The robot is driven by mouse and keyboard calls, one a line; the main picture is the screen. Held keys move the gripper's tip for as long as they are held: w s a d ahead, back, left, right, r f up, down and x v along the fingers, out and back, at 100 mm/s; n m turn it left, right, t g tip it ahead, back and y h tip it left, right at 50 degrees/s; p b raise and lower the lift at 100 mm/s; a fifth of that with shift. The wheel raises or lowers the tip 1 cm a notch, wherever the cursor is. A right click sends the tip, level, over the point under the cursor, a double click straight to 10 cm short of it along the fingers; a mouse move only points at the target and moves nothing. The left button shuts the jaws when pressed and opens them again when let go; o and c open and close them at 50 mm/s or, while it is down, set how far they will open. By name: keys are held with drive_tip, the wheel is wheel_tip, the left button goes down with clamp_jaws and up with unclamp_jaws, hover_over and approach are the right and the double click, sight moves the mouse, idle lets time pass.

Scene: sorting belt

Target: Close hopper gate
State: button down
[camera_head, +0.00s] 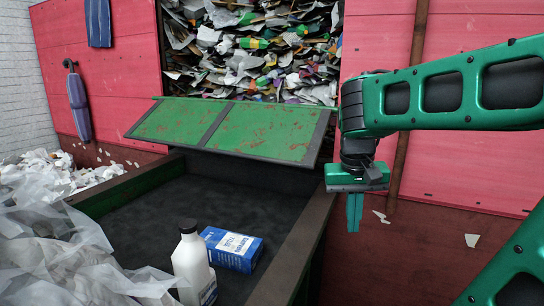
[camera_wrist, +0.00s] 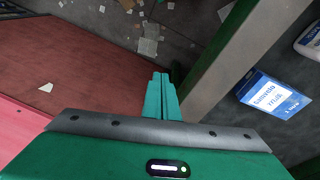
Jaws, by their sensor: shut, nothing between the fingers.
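The hopper gate (camera_head: 262,132) is a scuffed green flap in a grey frame, tilted outward below the hopper opening (camera_head: 262,50). The opening shows a packed mass of paper and plastic scrap. My gripper (camera_head: 354,228) is just right of the gate's lower right corner, pointing down, shut and empty. In the wrist view, its shut fingers (camera_wrist: 161,85) hang beside the belt's side rail (camera_wrist: 228,62). The gate does not show in the wrist view.
Clear plastic film (camera_head: 60,245) lies at the left. A pink wall (camera_head: 465,165) stands behind my arm. Litter lies on the floor.

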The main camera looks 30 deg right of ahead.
drive_tip(key=w+r+m+t+h, duration=0.1)
drive_tip(key=w+r+h, duration=0.1)
drive_tip(key=w+r, duration=1.1)
drive_tip(key=w+a+r+m+t, duration=0.2)
drive_tip(key=w+a+r, duration=0.6)
drive_tip(key=w+a, duration=0.3)
drive_tip(key=shift+w+a+m+h, duration=0.2)
drive_tip(key=shift+m+h, duration=0.1)
drive_tip(key=shift+h, duration=0.1)
drive_tip(key=shift+d+f, duration=0.1)
drive_tip(key=shift+f, duration=0.05)
approach(274, 161)
drive_tip(key=x, duration=0.6)
drive_tip(key=shift+d+f, duration=0.2)
drive_tip(key=shift+f, duration=0.1)
